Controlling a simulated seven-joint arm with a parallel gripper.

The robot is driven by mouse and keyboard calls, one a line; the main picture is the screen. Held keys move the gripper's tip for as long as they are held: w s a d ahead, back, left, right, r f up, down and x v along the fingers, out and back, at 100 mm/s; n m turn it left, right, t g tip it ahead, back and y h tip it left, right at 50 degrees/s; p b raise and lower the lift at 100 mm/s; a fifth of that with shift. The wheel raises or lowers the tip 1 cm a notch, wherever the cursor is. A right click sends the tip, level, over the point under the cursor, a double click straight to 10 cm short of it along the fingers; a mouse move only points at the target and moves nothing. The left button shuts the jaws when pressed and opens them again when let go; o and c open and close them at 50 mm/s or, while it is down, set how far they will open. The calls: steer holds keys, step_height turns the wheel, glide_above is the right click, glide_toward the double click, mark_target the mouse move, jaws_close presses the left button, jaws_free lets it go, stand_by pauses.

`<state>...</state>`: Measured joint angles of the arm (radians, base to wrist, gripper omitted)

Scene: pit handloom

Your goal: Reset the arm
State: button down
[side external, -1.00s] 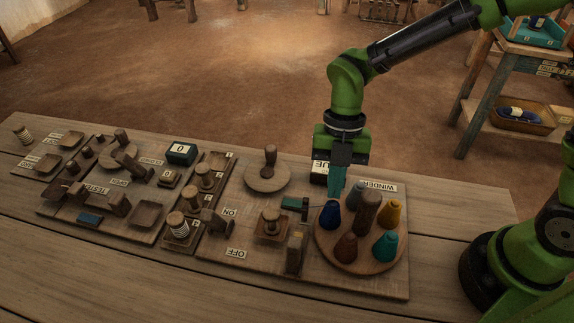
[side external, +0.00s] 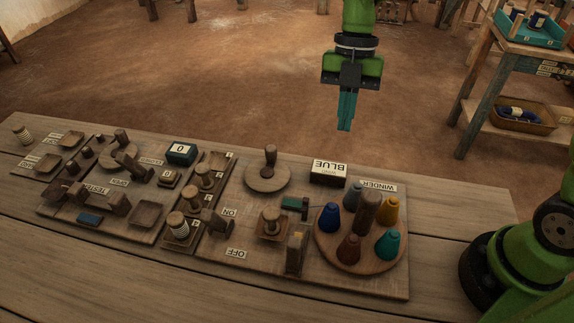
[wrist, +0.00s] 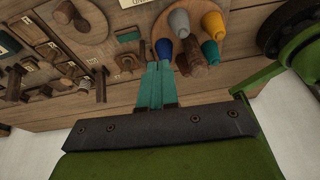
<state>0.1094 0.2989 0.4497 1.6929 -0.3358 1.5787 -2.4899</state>
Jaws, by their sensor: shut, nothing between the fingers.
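My gripper (side external: 345,126) hangs above and behind the winder board, pointing down, with its teal fingers together and nothing between them. It also shows in the wrist view (wrist: 158,68), fingers side by side. Below it in the side view is the round winder disc (side external: 362,262), which carries several coloured cones around a brown wooden post (side external: 367,211). Among the cones are a blue one (side external: 329,217), a yellow one (side external: 389,211) and a teal one (side external: 387,246). A box labelled BLUE (side external: 328,174) stands at the board's back edge. My gripper touches none of these.
The wooden bench (side external: 460,221) carries a knob disc (side external: 268,177), a box showing 0 (side external: 181,153), spools, levers and small trays to the left. A shelf stand (side external: 478,110) with a basket (side external: 522,118) stands at the right. The air around my gripper is clear.

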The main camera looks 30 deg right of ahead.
steer(key=s+d+r+m+t, duration=0.2)
steer(key=s+d+m+t, duration=0.3)
steer(key=m, duration=1)
steer(key=s+d+r+m+t, duration=0.3)
steer(key=s+d+m, duration=0.3)
steer(key=m, duration=0.9)
steer(key=shift+s+r+m+t, duration=0.2)
steer(key=shift+s+m+t, duration=0.1)
steer(key=shift+t, duration=0.6)
